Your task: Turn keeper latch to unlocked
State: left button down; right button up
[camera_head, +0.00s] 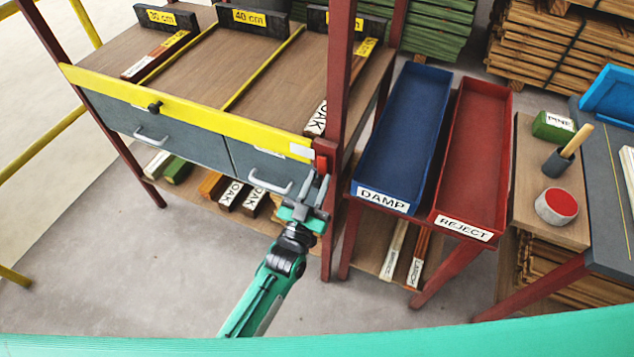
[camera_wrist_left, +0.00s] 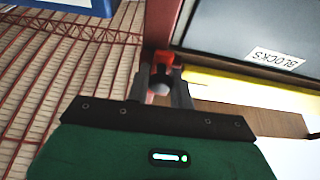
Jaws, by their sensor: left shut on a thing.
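The keeper latch is a small red piece (camera_head: 321,158) on the dark red post, by the right end of the yellow bar (camera_head: 190,112). In the left wrist view the red latch (camera_wrist_left: 161,58) shows between the fingertips, with a small grey round part below it. My left gripper (camera_head: 317,182) reaches up to it from below and is shut on it. The fingers (camera_wrist_left: 160,78) hide part of the latch, and I cannot tell which way it is turned. My right gripper is not in view.
Grey drawers (camera_head: 185,137) with handles hang below the yellow bar, with labelled wood pieces on the shelf underneath. A blue DAMP tray (camera_head: 404,125) and a red REJECT tray (camera_head: 478,160) stand close right of the post. The floor (camera_head: 150,270) at left front is clear.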

pick_arm(q)
jog(key=c, duration=1.3)
grip_release()
jog(key=shift+s+f, duration=0.15)
jog(key=shift+s, duration=0.1)
jog(key=b+v, duration=0.2)
jog(key=v, duration=1.1)
jog(key=shift+s+a, duration=0.1)
jog(key=shift+s, duration=0.05)
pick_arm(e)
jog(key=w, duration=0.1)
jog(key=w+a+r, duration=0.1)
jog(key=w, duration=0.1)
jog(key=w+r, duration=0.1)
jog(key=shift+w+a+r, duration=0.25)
pick_arm(q)
jog(key=shift+f, duration=0.1)
